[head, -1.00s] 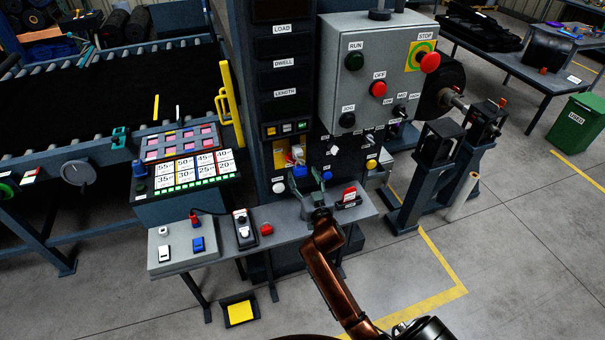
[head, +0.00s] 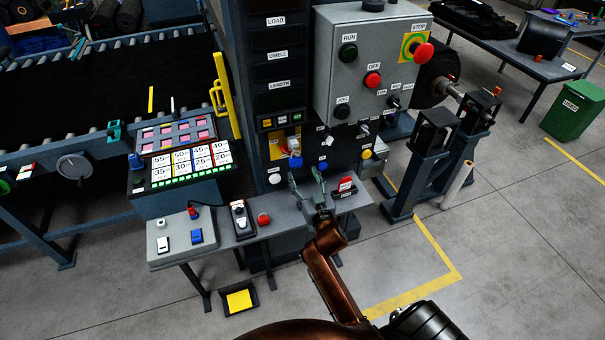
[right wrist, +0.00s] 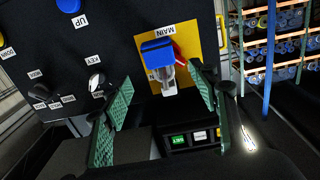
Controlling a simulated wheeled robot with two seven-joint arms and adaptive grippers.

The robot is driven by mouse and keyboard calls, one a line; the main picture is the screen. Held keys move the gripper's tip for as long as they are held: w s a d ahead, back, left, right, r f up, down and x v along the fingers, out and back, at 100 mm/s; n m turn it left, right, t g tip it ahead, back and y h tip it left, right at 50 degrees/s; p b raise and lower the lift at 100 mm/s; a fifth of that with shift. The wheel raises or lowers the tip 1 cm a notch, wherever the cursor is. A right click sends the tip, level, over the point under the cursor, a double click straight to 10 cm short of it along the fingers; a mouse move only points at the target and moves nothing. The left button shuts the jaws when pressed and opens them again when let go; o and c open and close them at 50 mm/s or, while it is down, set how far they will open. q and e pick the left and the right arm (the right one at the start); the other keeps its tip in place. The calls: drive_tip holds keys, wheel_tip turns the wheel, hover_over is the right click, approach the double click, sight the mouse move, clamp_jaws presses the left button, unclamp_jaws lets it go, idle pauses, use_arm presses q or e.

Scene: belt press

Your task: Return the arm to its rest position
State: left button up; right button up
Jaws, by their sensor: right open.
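My right gripper (head: 308,188) is open and empty over the narrow grey shelf in front of the machine column. In the right wrist view its two green-padded fingers (right wrist: 160,115) stand wide apart with nothing between them touching. The copper-coloured arm link behind the gripper is mine. My left gripper is not in view.
A grey control box (head: 370,60) with RUN, OFF and STOP buttons hangs above right. The shelf (head: 283,222) holds a two-button pendant (head: 240,218), a red button (head: 263,219) and a red-topped item (head: 345,184).

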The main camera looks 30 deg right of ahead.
drive_tip(key=shift+s+a, duration=0.1)
drive_tip(key=shift+s, duration=0.2)
idle(0.4)
